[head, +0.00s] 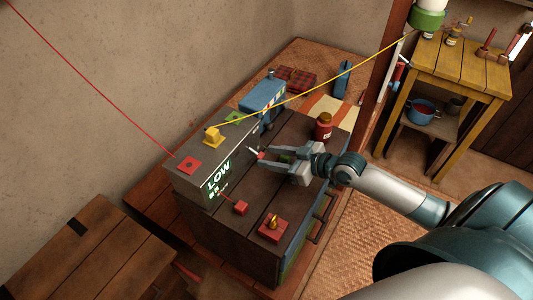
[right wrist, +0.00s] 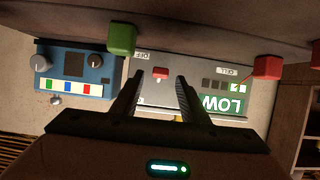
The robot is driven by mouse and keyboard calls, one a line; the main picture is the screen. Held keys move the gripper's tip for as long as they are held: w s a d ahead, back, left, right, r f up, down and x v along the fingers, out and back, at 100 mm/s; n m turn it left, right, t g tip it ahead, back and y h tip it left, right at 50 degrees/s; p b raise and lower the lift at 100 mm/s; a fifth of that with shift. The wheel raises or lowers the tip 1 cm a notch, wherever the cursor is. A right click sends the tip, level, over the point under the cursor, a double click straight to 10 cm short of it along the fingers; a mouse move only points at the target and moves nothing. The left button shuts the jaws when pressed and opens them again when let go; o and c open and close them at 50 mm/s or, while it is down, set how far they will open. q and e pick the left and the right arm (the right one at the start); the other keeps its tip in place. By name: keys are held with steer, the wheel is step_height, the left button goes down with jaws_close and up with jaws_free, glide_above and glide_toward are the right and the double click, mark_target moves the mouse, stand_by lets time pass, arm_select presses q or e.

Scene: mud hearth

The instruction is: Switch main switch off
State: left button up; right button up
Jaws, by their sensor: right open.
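A grey control box (head: 198,178) with a lit green LOW display (head: 219,178) stands on a dark wooden chest. In the right wrist view, its front panel (right wrist: 205,68) appears upside down, with a small red switch (right wrist: 160,73) beside an OFF label. My right gripper (head: 257,152) is open in front of this panel. In the right wrist view its fingers (right wrist: 158,80) stand on either side of the red switch, with gaps; I cannot tell how far off the switch is in depth. The switch's position is unclear. My left gripper is not in view.
A blue device (head: 263,95) stands beside the box. On the chest top (head: 225,232) are a red block (head: 241,208), a green block (right wrist: 122,38), a red jar (head: 323,127) and a red block with a yellow knob (head: 272,229). Red and yellow wires run above.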

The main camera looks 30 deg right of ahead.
mark_target(255, 153)
steer(key=shift+x, duration=1.05)
jaws_close()
steer(key=f+b, duration=0.1)
steer(key=b, duration=0.2)
steer(key=shift+t, duration=0.4)
steer(key=shift+t+b, duration=0.3)
steer(key=shift+b, duration=0.5)
steer(key=shift+r, duration=0.1)
